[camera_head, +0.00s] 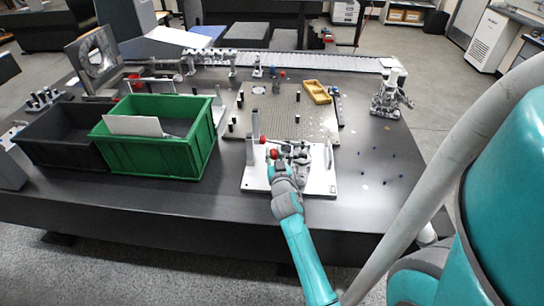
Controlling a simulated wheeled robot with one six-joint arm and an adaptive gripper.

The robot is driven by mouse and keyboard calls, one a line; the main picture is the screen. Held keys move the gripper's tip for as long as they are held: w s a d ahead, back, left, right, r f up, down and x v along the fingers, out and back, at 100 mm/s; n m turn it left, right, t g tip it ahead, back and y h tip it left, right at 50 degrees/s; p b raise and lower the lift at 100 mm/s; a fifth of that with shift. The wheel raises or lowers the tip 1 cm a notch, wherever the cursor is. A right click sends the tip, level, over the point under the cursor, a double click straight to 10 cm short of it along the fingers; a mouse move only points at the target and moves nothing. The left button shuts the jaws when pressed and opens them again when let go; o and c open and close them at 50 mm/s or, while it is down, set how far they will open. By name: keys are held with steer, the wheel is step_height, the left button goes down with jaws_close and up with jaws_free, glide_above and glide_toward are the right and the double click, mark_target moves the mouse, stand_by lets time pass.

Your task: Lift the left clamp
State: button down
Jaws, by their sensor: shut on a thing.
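A white fixture plate (256,176) lies near the front edge of the dark table, with grey uprights and red-knobbed clamps on it. The left clamp (274,154) shows a red knob at the left side of my gripper. My gripper (287,157) reaches in from the front, low over the plate, and is shut at this clamp. My wrist and fingers hide most of the clamp's body, and the exact contact is too small to see. Other grey fixture parts (328,155) stand to the right of my gripper.
A green bin (150,155) with a pale sheet and a dark bin (62,135) stand at the left. A perforated plate (290,112) with pins and a yellow tray (317,91) lies behind. A grey device (390,98) stands at the right. The table's right front is mostly clear.

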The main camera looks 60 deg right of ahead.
steer(key=shift+s+d+r+m, duration=0.1)
steer(key=shift+s+d+m, duration=0.15)
steer(key=shift+m, duration=0.15)
steer(key=c, duration=0.9)
jaws_free()
steer(key=shift+s+a, duration=0.1)
steer(key=shift+a, duration=0.05)
steer(key=v, duration=1.1)
steer(key=shift+s+a, duration=0.25)
steer(key=shift+a, duration=0.05)
